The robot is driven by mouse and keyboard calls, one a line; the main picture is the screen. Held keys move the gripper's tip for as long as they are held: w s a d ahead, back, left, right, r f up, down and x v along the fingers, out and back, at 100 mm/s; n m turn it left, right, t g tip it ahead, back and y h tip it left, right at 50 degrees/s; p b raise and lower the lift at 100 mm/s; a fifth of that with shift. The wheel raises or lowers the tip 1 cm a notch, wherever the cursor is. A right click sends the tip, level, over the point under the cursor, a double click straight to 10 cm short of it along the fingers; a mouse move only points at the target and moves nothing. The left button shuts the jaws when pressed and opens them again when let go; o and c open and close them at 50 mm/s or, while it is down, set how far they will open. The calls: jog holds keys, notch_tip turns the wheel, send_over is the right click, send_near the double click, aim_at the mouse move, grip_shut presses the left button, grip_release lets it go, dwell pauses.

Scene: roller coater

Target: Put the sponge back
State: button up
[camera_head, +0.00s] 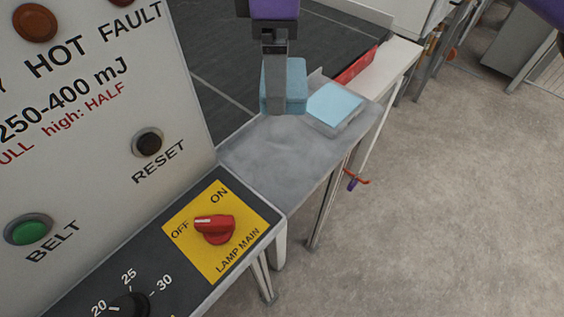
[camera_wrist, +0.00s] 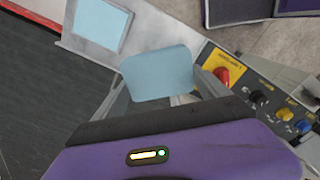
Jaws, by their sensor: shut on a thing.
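The sponge (camera_head: 296,84) is a light blue block. My gripper (camera_head: 276,100) is shut on it above the far part of a grey metal side table (camera_head: 270,155). In the wrist view the sponge (camera_wrist: 157,73) sits between my two fingers (camera_wrist: 158,95). A flat light blue pad in a grey holder (camera_head: 336,104) lies to the right of the sponge on the table's far right corner; it also shows in the wrist view (camera_wrist: 98,25). I cannot tell whether the sponge's underside touches the table.
A control panel (camera_head: 75,130) with buttons stands at the left. A red lamp switch (camera_head: 214,229) on a yellow plate is at the front. A dark belt (camera_head: 225,60) runs behind the table, with a red strip (camera_head: 356,65) at its edge. Open floor (camera_head: 460,200) lies at the right.

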aim_at(276, 164)
jog(key=r+n, duration=0.1)
jog(key=n, duration=0.1)
jog(key=s+r+n+b, duration=0.1)
jog(key=n, duration=0.2)
jog(key=s+r+n+b, duration=0.1)
jog(key=r+n, duration=0.1)
jog(key=shift+a+n, duration=0.15)
jog(key=shift+n, duration=0.25)
jog(key=shift+s+r+n, duration=0.3)
jog(key=shift+r+n, duration=0.2)
jog(key=shift+n, duration=0.3)
jog(key=shift+f, duration=0.15)
notch_tip(276, 164, down, 20)
jog(key=shift+s+r, duration=0.1)
jog(key=shift+r, duration=0.15)
jog(key=shift+f, duration=0.15)
jog(key=o, duration=1.2)
jog(key=shift+c, duration=0.2)
jog(key=shift+r, duration=0.2)
